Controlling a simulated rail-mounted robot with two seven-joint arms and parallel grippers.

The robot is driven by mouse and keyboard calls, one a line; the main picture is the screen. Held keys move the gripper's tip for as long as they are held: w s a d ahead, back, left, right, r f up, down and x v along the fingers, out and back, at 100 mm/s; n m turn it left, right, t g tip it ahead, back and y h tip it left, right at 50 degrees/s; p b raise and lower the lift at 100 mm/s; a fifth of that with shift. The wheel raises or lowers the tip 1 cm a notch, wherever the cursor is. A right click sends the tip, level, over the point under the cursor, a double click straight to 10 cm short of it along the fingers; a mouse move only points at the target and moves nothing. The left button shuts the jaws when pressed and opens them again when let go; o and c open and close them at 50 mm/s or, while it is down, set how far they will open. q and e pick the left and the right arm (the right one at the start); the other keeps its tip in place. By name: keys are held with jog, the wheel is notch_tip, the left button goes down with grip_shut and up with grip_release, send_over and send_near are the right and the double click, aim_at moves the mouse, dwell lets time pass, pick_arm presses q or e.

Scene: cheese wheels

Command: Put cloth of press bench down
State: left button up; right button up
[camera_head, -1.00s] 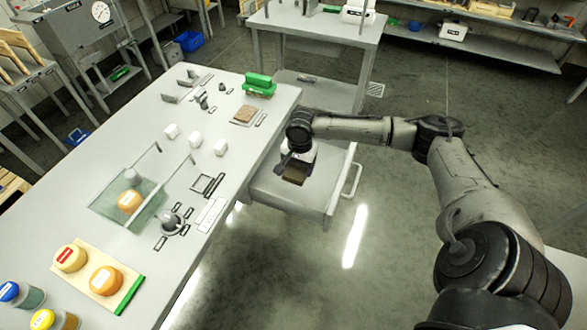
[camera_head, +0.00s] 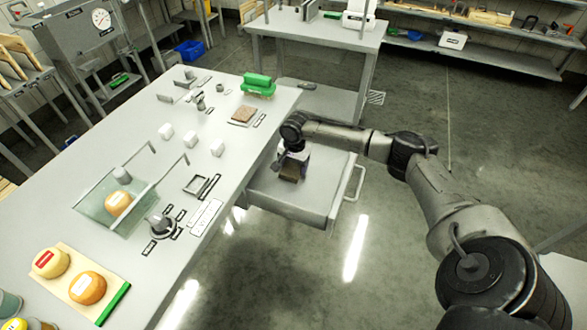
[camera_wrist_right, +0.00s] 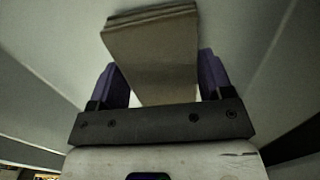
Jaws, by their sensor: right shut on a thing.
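A folded, tan-grey cloth (camera_head: 290,173) is at the open drawer (camera_head: 325,172) on the right side of the bench. My right gripper (camera_head: 293,160) points down there and is shut on the cloth. In the right wrist view the layered cloth (camera_wrist_right: 152,40) stands between the two purple fingers, with pale surfaces around it. I cannot tell whether its lower edge touches the drawer floor. The bench top (camera_head: 228,160) lies left of the gripper. My left gripper is not in view.
The bench carries a brown block on a small board (camera_head: 243,115), a green object (camera_head: 258,86), white cubes (camera_head: 191,138), a glassy tray (camera_head: 110,215) and cheese wheels on a board (camera_head: 85,287). The drawer handle (camera_head: 355,182) sticks out right. Floor beyond is clear.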

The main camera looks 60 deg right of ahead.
aim_at(294, 166)
jog(key=shift+f, duration=0.4)
jog(key=o, duration=1.2)
notch_tip(294, 166, up, 12)
jog(key=p, duration=0.5)
jog(key=shift+s+d, duration=0.15)
jog(key=shift+r, duration=0.1)
